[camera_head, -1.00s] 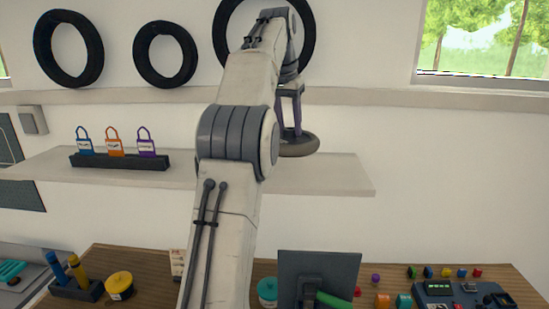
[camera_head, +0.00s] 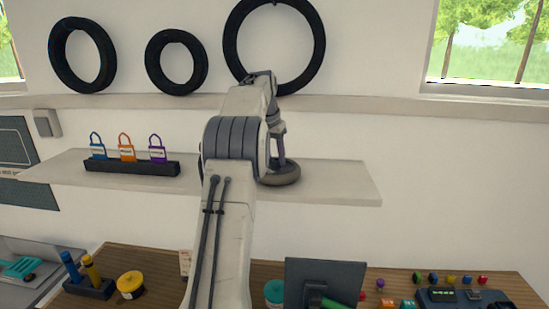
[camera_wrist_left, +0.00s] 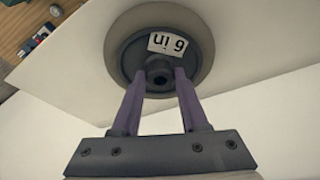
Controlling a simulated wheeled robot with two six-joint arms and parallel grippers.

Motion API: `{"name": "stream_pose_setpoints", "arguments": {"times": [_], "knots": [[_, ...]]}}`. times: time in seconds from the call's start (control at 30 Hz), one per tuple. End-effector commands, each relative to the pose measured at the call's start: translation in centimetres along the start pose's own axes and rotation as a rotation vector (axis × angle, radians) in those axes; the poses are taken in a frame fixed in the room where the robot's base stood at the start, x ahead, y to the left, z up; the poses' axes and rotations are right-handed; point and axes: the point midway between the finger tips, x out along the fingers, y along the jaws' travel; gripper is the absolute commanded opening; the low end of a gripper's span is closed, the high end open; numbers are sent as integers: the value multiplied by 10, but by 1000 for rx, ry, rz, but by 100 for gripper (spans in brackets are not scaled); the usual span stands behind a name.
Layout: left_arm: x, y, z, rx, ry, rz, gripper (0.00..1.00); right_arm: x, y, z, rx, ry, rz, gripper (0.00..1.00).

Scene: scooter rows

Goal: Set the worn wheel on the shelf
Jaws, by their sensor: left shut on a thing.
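The worn wheel (camera_head: 281,176) is a small grey wheel with a dark hub, lying flat at the white shelf (camera_head: 335,180), right of its middle. In the left wrist view the wheel (camera_wrist_left: 195,22) carries a "6 in" label. My left gripper (camera_wrist_left: 160,82) is shut on its hub, with purple fingers on both sides. In the head view my left gripper (camera_head: 280,158) reaches down to the wheel from above, partly hidden by my arm. The wheel's underside is hidden, so I cannot tell whether it touches the shelf. My right gripper is not in view.
A black rack (camera_head: 132,167) with three padlocks stands on the shelf's left part. The shelf's right end (camera_head: 370,190) is bare. Three black tyres, one of them large (camera_head: 318,50), stand on the ledge above. A wooden bench with a dark screen (camera_head: 325,277) is below.

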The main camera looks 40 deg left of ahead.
Motion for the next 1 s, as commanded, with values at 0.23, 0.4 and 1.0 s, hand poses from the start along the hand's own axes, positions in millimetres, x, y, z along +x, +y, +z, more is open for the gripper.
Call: {"name": "stream_pose_setpoints", "arguments": {"times": [0.23,0.4,1.0], "knots": [[3,0,1,1,4,-1,0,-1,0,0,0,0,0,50],[5,0,1,1,4,-1,0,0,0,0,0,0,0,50],[-11,0,0,1,5,-2,74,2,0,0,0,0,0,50]]}}
